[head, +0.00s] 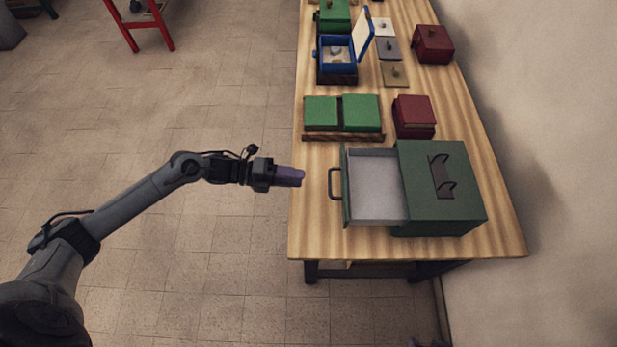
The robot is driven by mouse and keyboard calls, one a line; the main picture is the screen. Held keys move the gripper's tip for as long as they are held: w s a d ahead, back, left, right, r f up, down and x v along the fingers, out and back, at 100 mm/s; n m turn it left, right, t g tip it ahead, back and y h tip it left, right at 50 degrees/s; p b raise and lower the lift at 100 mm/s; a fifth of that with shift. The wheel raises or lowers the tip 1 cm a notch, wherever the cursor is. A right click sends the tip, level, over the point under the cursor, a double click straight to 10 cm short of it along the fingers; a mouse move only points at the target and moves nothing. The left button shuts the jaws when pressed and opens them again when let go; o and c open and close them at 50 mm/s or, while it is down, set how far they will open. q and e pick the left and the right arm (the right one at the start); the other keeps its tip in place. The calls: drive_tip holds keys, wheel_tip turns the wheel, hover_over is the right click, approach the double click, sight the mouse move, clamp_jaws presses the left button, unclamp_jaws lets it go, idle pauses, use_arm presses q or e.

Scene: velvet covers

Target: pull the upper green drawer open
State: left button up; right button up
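The green cabinet (468,205) stands on the near part of the wooden table, with a dark handle on its top. A green drawer (376,187) with a pale grey, empty interior sticks far out of its left side. It looks like the upper one; any drawer below is hidden. The drawer's dark handle (333,184) is on its left front. My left gripper (301,177), with purple fingers, is just left of the handle, apart from it and holding nothing visible. Its finger gap cannot be seen. Small purple tips (430,343) at the bottom edge may be my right gripper.
The wooden table (505,235) runs along a wall at right. Behind the cabinet are a dark red box (414,115) and a green two-part box (343,113). Farther back stand an open blue box (337,55) and another red box (433,44).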

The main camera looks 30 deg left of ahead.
use_arm(q)
drive_tip(key=shift+v, duration=1)
